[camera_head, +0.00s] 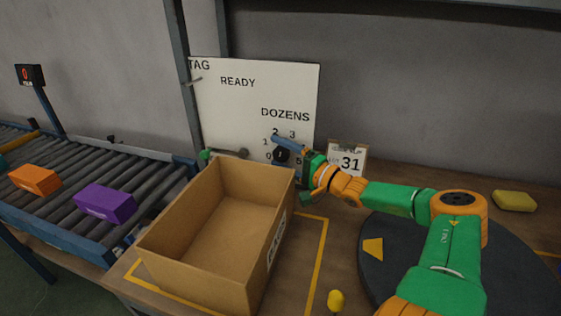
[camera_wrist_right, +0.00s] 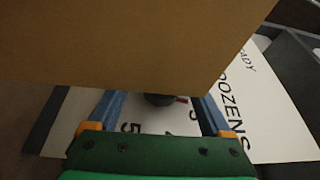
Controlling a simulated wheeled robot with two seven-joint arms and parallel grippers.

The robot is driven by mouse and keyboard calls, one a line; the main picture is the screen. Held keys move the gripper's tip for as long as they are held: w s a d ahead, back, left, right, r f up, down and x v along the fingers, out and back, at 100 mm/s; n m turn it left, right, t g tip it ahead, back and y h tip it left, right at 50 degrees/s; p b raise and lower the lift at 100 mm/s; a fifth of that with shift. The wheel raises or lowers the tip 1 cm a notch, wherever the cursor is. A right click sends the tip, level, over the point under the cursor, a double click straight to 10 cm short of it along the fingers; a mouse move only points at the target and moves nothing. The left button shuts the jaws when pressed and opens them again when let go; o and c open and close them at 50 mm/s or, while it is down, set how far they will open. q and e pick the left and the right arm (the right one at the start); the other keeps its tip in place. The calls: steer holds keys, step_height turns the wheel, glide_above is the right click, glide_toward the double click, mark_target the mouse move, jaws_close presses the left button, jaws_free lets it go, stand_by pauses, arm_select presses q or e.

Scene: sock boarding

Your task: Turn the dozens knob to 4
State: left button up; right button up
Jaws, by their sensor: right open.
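The white panel (camera_head: 235,105) stands at the back with the word DOZENS and a ring of digits. The black dozens knob (camera_head: 281,155) sits inside that ring, partly covered by my right gripper (camera_head: 285,149). In the wrist view the dark knob (camera_wrist_right: 160,99) shows between the two blue fingers, with gaps on both sides. My right gripper (camera_wrist_right: 158,107) is open around the knob, not closed on it. A red mark (camera_wrist_right: 181,99) on the knob points right in the wrist view, toward the DOZENS side. Its exact digit cannot be told. My left gripper is not in view.
An open cardboard box (camera_head: 163,241) stands close in front of the panel; its wall (camera_wrist_right: 130,40) fills the top of the wrist view. A card reading 31 (camera_head: 347,158) stands right of the knob. A roller conveyor (camera_head: 70,215) carries orange and purple blocks at left.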

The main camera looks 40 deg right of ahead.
steer(key=shift+r, duration=0.15)
steer(key=c, duration=1.3)
steer(key=t+b, duration=0.1)
steer(key=b, duration=0.1)
steer(key=m+t+b, duration=0.1)
steer(key=b, duration=0.1)
steer(key=shift+f, duration=0.3)
jaws_close()
steer(key=shift+r+t, duration=0.2)
steer(key=shift+t, duration=0.2)
steer(key=shift+r, duration=0.1)
steer(key=o, duration=1.3)
jaws_free()
